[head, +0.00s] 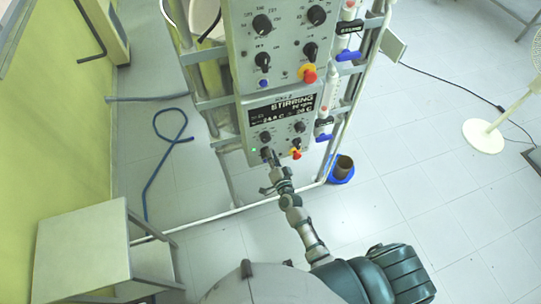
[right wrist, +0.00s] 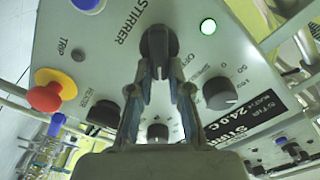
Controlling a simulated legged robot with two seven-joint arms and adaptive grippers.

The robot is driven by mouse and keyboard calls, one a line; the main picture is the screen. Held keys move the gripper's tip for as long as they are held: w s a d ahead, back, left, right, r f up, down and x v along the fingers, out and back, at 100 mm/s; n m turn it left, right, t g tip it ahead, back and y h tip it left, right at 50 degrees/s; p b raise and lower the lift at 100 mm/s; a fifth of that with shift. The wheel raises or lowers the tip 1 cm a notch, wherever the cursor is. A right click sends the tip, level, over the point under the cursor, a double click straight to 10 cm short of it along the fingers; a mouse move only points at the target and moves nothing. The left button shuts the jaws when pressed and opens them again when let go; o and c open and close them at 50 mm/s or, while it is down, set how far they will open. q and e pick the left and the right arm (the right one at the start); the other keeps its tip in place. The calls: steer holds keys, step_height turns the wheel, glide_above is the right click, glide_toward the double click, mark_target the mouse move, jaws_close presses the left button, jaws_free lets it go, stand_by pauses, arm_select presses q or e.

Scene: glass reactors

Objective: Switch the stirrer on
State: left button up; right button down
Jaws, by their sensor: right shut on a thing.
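The lower control panel (head: 256,133) has a lit display reading STIRRING (head: 292,105) and several black knobs. My right gripper (head: 267,158) reaches its lower left part. In the right wrist view, its two fingers (right wrist: 160,88) are shut on the black stirrer knob (right wrist: 157,42), beside the label STIRRER. The knob's lower part is between the fingertips. A round lamp (right wrist: 208,26) glows white-green next to it; it also shows green in the head view (head: 254,150). My left gripper is not in view.
A red-and-yellow emergency button (right wrist: 53,90) and another black knob (right wrist: 222,93) sit near the gripper on the panel. An upper panel (head: 283,40) is above. A grey table (head: 80,245) stands at the lower left; a fan (head: 484,135) stands at the right.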

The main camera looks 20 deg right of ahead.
steer(key=shift+d+f+m, duration=0.15)
steer(key=shift+f+m, duration=0.05)
steer(key=shift+m, duration=0.8)
steer(key=c, duration=1.1)
jaws_free()
steer(key=s, duration=1.2)
steer(key=shift+d, duration=0.25)
steer(key=shift+f, duration=0.1)
